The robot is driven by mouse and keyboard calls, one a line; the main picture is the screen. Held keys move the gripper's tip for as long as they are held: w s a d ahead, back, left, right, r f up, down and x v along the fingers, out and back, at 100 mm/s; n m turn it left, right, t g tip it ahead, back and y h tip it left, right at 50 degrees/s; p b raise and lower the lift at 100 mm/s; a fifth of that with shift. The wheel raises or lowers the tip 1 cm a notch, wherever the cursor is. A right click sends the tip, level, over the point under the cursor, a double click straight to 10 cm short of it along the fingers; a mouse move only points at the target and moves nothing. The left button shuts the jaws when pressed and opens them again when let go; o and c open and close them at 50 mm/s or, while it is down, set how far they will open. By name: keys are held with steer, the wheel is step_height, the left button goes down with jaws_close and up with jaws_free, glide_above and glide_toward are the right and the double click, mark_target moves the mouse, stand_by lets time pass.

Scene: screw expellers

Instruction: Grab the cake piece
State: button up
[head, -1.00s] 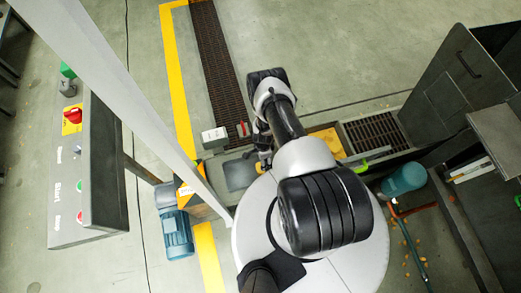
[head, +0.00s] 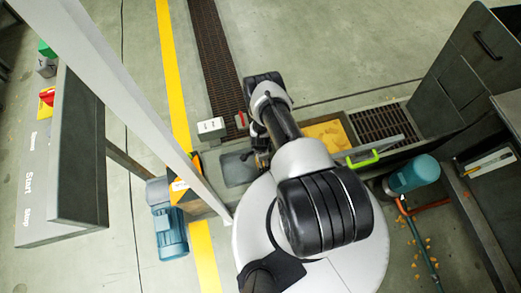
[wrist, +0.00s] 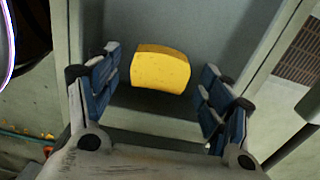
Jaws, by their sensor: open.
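The cake piece (wrist: 160,70) is a yellow block with a curved top edge in the wrist view. It lies in a grey trough-like space (wrist: 190,25) with raised sides. My gripper (wrist: 161,66) is open, with one blue-padded finger to the left of the cake piece and one to the right. Gaps show between the pads and the piece in the picture; I cannot tell how far it is in depth. In the head view my gripper (head: 262,150) is small, dark and partly hidden by my arm, and I cannot make out the cake piece there.
A yellow-filled recess (head: 325,135) and a floor grate (head: 383,123) lie right of my arm. A teal motor (head: 412,174) and dark cabinet (head: 455,85) stand further right. A blue motor (head: 168,230) and a Start/Stop panel (head: 60,160) are left. Floor beyond is open.

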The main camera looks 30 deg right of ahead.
step_height(320, 180, down, 2)
steer(key=shift+f+b, duration=0.15)
steer(key=shift+b, duration=0.6)
steer(key=shift+c, duration=0.4)
steer(key=c, duration=1)
steer(key=shift+c, duration=0.2)
